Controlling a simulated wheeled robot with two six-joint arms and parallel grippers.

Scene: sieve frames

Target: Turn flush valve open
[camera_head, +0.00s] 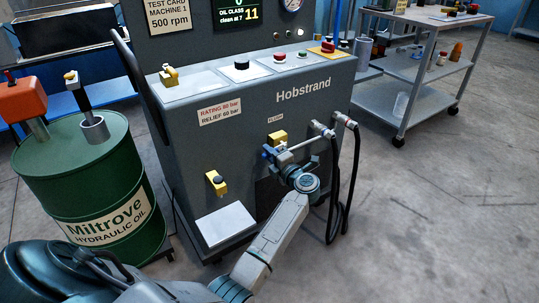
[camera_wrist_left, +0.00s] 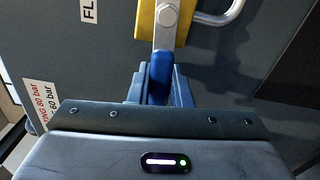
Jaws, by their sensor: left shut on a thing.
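The flush valve (camera_head: 278,138) is a yellow block on the front of the grey machine, under a small label. Its yellow body (camera_wrist_left: 147,18) also shows at the top of the left wrist view. A silver lever (camera_wrist_left: 166,28) hangs down from it and ends in a blue grip (camera_wrist_left: 160,70). My left gripper (camera_head: 283,160) is at the valve. In the left wrist view, its fingers (camera_wrist_left: 160,88) are shut around the blue grip, whose lower end they hide. My right gripper is not in view.
Hose fittings (camera_head: 337,126) with black hoses stick out right of the valve. A second yellow valve (camera_head: 215,182) sits lower left on the machine. A green oil drum (camera_head: 88,180) stands at left and a grey cart (camera_head: 425,90) at back right. The floor at right is clear.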

